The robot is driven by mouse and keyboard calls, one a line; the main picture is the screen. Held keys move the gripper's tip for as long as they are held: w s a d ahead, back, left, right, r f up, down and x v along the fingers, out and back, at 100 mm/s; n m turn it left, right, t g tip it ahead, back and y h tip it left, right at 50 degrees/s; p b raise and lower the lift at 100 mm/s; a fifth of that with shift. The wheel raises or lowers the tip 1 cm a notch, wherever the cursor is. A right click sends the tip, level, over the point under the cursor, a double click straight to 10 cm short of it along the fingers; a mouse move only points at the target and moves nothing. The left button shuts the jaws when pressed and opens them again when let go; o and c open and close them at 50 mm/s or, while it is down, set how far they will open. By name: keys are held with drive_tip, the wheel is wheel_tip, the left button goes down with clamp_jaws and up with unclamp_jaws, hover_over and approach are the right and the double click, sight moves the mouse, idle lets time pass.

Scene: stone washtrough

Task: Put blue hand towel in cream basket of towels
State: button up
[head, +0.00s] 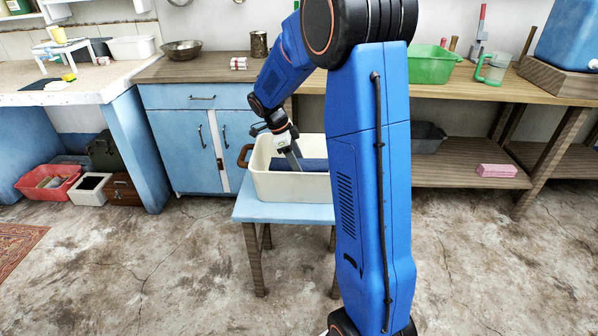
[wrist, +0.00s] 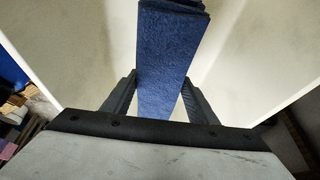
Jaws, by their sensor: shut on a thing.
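The cream basket (head: 290,187) stands on a small blue-topped stool in the middle of the head view, with a brown handle at its left end. My gripper (head: 294,160) reaches down into it. The blue hand towel (head: 313,164) shows inside the basket, beside the fingers. In the wrist view, the blue towel (wrist: 170,55) runs between the two dark fingers of my gripper (wrist: 160,100), which are shut on it. Pale basket walls (wrist: 80,50) surround it there. My arm hides the basket's right end, and I cannot tell whether the towel touches the basket floor.
The blue stool (head: 280,213) carries the basket. A blue cabinet (head: 195,140) stands behind to the left, and a wooden shelf bench (head: 455,175) to the right holds a green tub (head: 432,68) and a folded pink cloth (head: 496,170). The floor in front is clear.

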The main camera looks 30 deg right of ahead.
drive_tip(key=shift+f, duration=1.55)
drive_tip(key=o, duration=1.2)
drive_tip(key=shift+f, duration=0.1)
